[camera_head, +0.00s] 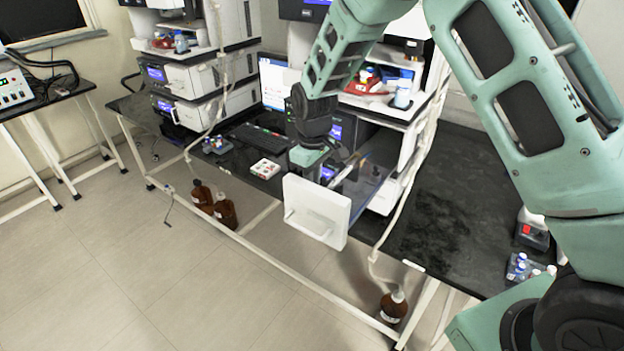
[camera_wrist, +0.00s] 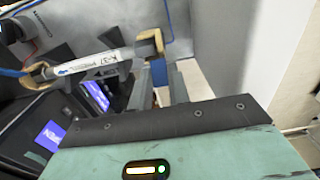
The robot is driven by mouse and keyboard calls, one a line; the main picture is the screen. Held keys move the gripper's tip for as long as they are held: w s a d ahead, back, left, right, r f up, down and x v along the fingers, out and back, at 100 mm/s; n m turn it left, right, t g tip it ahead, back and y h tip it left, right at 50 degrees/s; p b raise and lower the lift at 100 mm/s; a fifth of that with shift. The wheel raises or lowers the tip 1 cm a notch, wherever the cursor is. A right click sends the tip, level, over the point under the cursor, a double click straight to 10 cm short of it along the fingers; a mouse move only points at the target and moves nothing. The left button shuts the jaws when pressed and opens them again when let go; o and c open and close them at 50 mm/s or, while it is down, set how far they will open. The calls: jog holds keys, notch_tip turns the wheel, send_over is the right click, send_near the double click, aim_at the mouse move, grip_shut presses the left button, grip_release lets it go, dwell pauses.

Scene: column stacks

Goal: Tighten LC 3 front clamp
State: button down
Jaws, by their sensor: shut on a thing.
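LC 3's column compartment is pulled out, its white front panel (camera_head: 317,210) jutting past the bench edge; the panel's inner side (camera_wrist: 230,50) is at right in the wrist view. A silver column (camera_wrist: 95,64) with a pale label lies across the compartment. A tan clamp (camera_wrist: 40,71) is around its left end. Another tan clamp (camera_wrist: 152,43), on the panel side, is at its right end and looks like the front one. My gripper (camera_wrist: 158,66) is shut at this right clamp, fingers reaching up to it. The contact is partly hidden. My gripper (camera_head: 342,173) is behind the panel.
A keyboard (camera_head: 257,138) and a small white box with coloured items (camera_head: 265,168) lie left of my gripper. Brown bottles (camera_head: 393,305) stand below.

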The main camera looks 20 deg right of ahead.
jog(key=b, duration=0.1)
jog(key=t+y+b, duration=0.1)
jog(key=b, duration=0.1)
jog(key=shift+s+d, duration=0.25)
jog(key=shift+s, duration=0.05)
jog(key=shift+s+r+t+y+b, duration=0.25)
jog(key=shift+t+b, duration=0.35)
jog(key=shift+b, duration=0.3)
jog(key=shift+r, duration=0.1)
jog(key=shift+w, duration=0.1)
jog(key=c, duration=1.3)
grip_release()
jog(key=b+v, duration=0.3)
jog(key=v, duration=1.4)
jog(key=shift+d+r, duration=0.15)
jog(key=shift+r, duration=0.05)
